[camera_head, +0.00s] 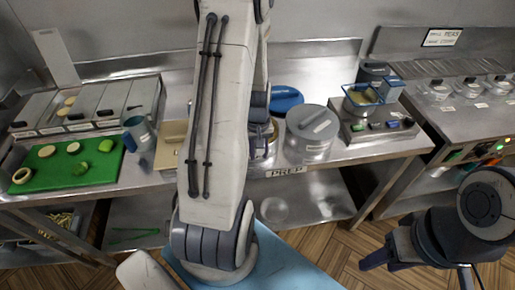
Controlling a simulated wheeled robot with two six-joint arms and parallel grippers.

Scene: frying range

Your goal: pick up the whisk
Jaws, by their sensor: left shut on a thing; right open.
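I cannot make out the whisk; my own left arm fills the middle of the view and may hide it. My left gripper (262,142) shows only in part behind that arm, low over the prep counter, between the arm and a grey lidded pot. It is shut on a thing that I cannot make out. My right gripper (381,253) is at the lower right, in front of the counter and away from everything on it. It is open and empty.
The steel prep counter (345,157) holds a green board (48,178) with food pieces, a blue-grey jug (139,131), the grey lidded pot (311,132), a blue round thing (286,99) and a scale (372,131). A fryer range (450,112) stands right, across a gap.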

